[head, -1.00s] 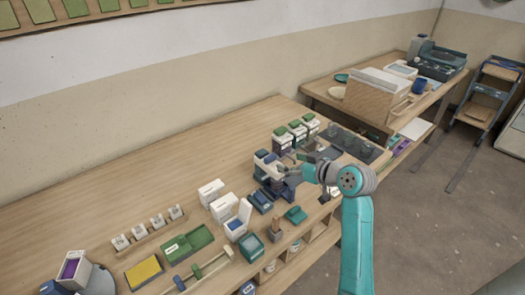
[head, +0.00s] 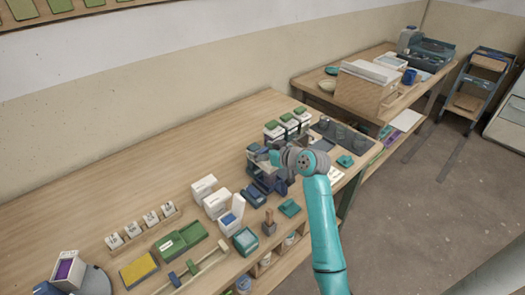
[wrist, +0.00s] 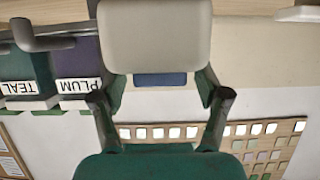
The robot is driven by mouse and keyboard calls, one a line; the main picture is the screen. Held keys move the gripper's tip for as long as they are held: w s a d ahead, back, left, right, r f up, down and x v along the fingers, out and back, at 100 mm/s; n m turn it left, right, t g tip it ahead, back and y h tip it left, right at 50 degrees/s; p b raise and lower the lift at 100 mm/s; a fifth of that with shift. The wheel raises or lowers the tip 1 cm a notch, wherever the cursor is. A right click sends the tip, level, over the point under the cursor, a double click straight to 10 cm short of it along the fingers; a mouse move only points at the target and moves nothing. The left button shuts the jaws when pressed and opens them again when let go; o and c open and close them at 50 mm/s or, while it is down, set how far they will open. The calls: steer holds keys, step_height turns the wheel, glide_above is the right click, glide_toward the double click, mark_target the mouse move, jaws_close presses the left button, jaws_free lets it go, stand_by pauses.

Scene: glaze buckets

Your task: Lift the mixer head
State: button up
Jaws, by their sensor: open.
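The mixer (head: 264,183) stands on the long table in the head view, a dark blue body with a pale upper part. My gripper (head: 272,157) is at its upper part and hides some of it. In the wrist view a pale, rounded block (wrist: 155,38), seemingly the mixer head, fills the top middle, with a small blue patch below it. The two fingers of my gripper (wrist: 160,100) are apart, one toward each side of this block. I cannot tell whether they touch it.
Buckets labelled TEAL (wrist: 22,75) and PLUM (wrist: 80,70) appear upside down beside the head. White tubs with green lids (head: 289,121) stand behind the mixer. White boxes (head: 204,190) and a blue-lidded container (head: 255,196) crowd its near side. The table's back left is clear.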

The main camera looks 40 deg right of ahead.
steer(key=shift+c, duration=0.3)
jaws_close()
step_height(320, 180, up, 7)
steer(key=shift+f, duration=0.15)
steer(key=shift+c, duration=1)
jaws_free()
steer(key=shift+o, duration=1.3)
steer(key=shift+s, duration=0.1)
